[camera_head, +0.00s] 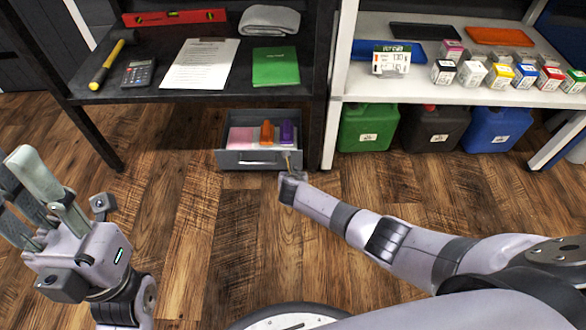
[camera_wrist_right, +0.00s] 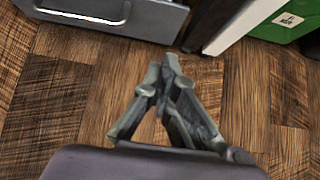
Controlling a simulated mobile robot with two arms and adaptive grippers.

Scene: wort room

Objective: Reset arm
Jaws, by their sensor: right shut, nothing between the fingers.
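My right gripper (camera_head: 288,161) is at the end of the outstretched right arm, in front of the open grey drawer (camera_head: 250,158). In the right wrist view the right gripper (camera_wrist_right: 163,75) has its fingertips together with nothing between them, above the wooden floor. The drawer front (camera_wrist_right: 120,15) shows at the top left of that view, apart from the fingers. My left gripper (camera_head: 22,178) is at the left edge of the head view, its fingers spread and empty over the floor.
The drawer holds a pink pad (camera_head: 241,137), an orange item (camera_head: 267,132) and a purple item (camera_head: 287,132). A dark desk (camera_head: 145,93) stands above it. White shelving (camera_head: 350,60) with small boxes, and green (camera_head: 368,125), black and blue canisters, stands right. Floor between the arms is clear.

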